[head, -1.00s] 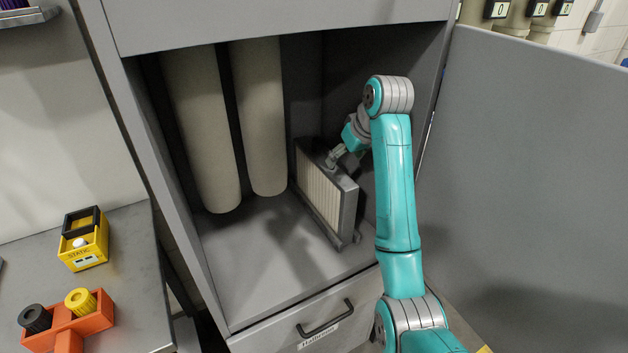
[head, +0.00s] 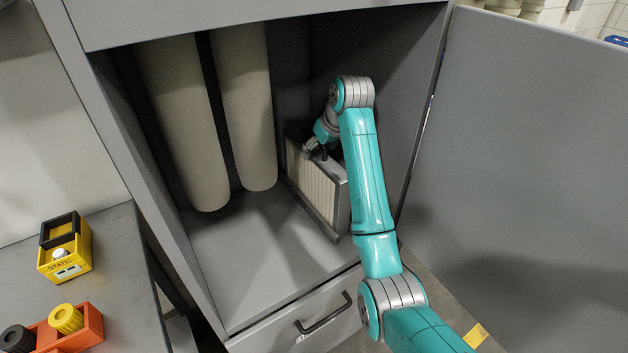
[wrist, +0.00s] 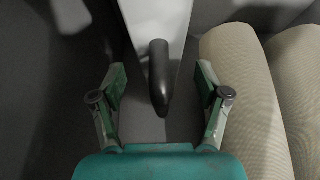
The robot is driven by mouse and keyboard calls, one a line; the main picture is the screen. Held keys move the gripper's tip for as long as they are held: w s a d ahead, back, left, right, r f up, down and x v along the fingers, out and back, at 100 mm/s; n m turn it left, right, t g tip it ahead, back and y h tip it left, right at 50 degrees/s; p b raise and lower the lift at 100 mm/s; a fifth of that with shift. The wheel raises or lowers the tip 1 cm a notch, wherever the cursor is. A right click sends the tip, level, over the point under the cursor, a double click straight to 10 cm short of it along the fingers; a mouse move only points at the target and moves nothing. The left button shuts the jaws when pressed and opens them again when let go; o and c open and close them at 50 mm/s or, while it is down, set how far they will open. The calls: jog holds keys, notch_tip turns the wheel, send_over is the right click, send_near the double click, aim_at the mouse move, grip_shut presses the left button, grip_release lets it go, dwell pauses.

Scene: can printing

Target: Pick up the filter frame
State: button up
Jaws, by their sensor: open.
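The filter frame (head: 318,192) stands upright inside the cabinet, a grey frame around pale pleats, right of two tall cylinders. In the wrist view its grey top edge (wrist: 158,22) runs away from me, with a dark handle (wrist: 159,75) on it. My gripper (wrist: 160,80) is open, with one finger on each side of the handle and a gap on both sides. In the head view my gripper (head: 312,150) is at the frame's top, partly hidden by my arm.
Two pale cylinders (head: 245,120) hang close left of the frame. The cabinet floor (head: 240,245) is clear in front. A bench at left holds a yellow static box (head: 65,248) and an orange holder (head: 85,330).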

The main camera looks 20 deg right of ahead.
aim_at(316, 152)
jog(key=shift+x, duration=1.85)
jog(key=shift+r, duration=0.1)
grip_shut()
